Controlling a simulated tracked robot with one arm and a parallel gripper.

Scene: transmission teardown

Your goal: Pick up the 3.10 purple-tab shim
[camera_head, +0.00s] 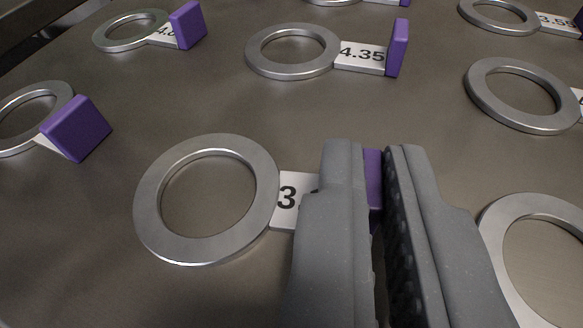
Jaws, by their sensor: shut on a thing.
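A shim (149,207) lies in the lower middle of the head camera view: a flat silver ring with a white label and a purple tab (374,178). Its label (288,196) starts with "3."; the rest is hidden behind my gripper's left finger. My gripper (374,165) is shut on the purple tab, which stands upright between its two grey fingers. Only the tab's upper part shows. The ring appears to rest on the surface; I cannot tell any small gap.
Other ring shims lie around on the brown-grey surface (235,108). A purple-tab shim marked 4.35 (292,72) lies behind. Another purple-tab shim (75,130) lies at left, and one (130,44) at upper left. A ring (508,218) lies close at right.

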